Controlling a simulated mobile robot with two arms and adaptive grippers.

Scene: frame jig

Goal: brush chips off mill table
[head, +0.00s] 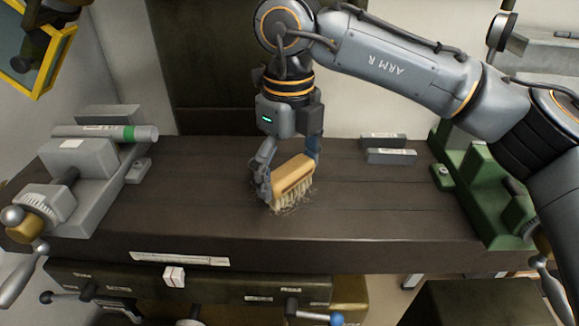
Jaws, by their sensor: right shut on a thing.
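The mill table (200,212) is a dark slotted slab across the middle of the head view. My right gripper (287,172) reaches down from above and is shut on a brush (293,178) with a tan wooden block and pale bristles. The brush is tilted, and its bristles are at the table top near the middle. Thin curly chips (290,208) lie around the bristle ends. The gripper hides part of the brush's left end. My left gripper is not in view.
A grey vise-like fixture (88,180) with a crank stands at the left, with a green-banded cylinder (105,132) behind it. Two grey blocks (390,156) lie at the back right. A green fixture (478,190) stands at the right. The table's front middle is clear.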

